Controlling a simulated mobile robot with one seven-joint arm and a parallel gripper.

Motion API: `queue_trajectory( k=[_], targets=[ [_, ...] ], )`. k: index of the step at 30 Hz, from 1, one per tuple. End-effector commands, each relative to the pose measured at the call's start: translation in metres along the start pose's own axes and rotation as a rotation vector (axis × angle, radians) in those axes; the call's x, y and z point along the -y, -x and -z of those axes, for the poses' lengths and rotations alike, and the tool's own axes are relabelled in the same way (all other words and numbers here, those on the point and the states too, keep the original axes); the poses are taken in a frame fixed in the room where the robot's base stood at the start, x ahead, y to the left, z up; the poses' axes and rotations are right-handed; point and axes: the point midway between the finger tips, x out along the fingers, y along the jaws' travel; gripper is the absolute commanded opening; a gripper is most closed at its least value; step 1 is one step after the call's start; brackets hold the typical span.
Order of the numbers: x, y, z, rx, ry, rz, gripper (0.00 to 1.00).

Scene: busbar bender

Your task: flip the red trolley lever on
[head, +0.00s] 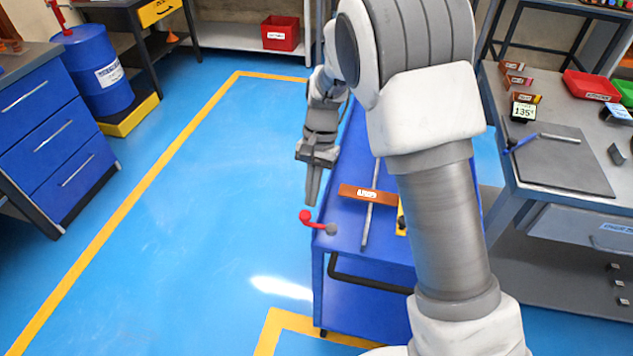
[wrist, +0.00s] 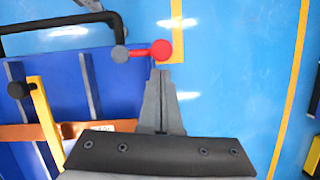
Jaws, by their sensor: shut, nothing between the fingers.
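The red lever (head: 312,221) has a round red knob and a short red arm on a grey pivot. It sits at the near left corner of the blue trolley (head: 345,240), and the knob sticks out past the trolley's left edge. In the wrist view the lever (wrist: 148,51) lies just beyond my fingertips, with its knob to the right of the pivot. My gripper (head: 312,203) points down, shut and empty, just above and behind the knob in the head view. The wrist view shows its fingers (wrist: 161,72) together. I cannot tell whether they touch the knob.
A brown labelled block (head: 367,194) and a grey rod (head: 370,222) lie on the trolley top. A black handle (head: 370,285) runs along its near side. A grey workbench (head: 560,200) stands at right, blue drawers (head: 50,140) at left. The floor left of the trolley is clear.

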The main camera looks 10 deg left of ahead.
Motion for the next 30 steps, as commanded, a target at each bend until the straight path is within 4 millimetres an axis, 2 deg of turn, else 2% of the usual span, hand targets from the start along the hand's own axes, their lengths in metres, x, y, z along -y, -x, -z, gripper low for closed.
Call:
queue_trajectory(
  k=[15,30],
  targets=[
    [-0.0001,-0.0014,-0.0042,0.0,0.003,-0.001,0.0],
    [0.0017,-0.0028,-0.0091,0.0,0.083,-0.028,0.0]
  ],
)
